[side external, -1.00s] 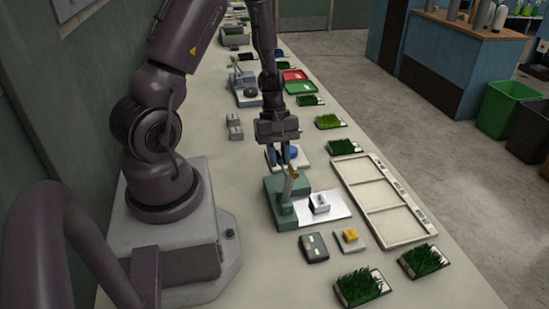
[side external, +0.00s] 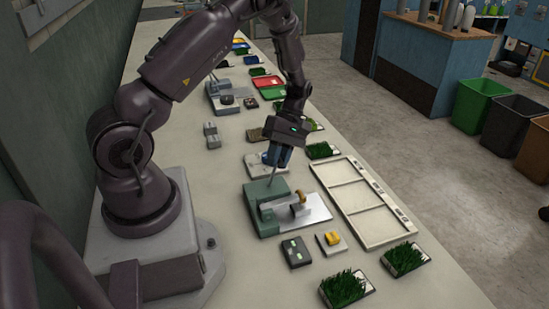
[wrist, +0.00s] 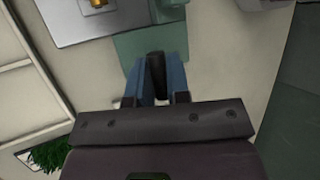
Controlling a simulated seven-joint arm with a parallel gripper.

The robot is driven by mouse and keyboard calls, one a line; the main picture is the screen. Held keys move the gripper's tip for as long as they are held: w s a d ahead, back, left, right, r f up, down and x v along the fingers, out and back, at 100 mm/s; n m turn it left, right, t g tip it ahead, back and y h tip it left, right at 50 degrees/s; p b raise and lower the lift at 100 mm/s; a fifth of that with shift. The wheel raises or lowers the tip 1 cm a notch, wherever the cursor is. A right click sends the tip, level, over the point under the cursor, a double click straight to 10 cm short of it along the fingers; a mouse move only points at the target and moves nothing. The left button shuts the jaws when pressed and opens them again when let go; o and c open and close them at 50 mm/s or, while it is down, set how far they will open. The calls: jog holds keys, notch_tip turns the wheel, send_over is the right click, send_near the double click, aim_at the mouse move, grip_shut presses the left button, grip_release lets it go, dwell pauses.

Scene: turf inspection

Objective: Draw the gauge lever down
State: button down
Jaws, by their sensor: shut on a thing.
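The gauge has a green base (side external: 265,203) and a bright metal plate (side external: 312,214). A brass-coloured part (side external: 299,203) sits low over the plate. It also shows at the top edge of the wrist view (wrist: 97,3). The gauge lever (wrist: 156,77) has a dark grip, seen in the wrist view between my blue fingers. My gripper (side external: 276,158) is shut on this grip, at the back side of the green base. In the side view the fingers hide most of the grip, and a thin dark stem shows below them.
A dark box (side external: 296,252) and a small block with a yellow top (side external: 331,241) lie in front of the gauge. A cream divided frame (side external: 366,203) lies to the right. Grass trays (side external: 346,288) stand at the front. A pale device (side external: 255,163) is close behind the gripper.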

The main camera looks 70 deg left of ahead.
jog(key=shift+s+f, duration=0.1)
jog(key=shift+s, duration=0.1)
jog(key=c, duration=1.1)
grip_release()
jog(key=shift+w, duration=0.15)
jog(key=shift+w+a+r, duration=0.1)
jog(key=shift+r, duration=0.1)
jog(key=v, duration=1.2)
jog(key=shift+w+a+r, duration=0.15)
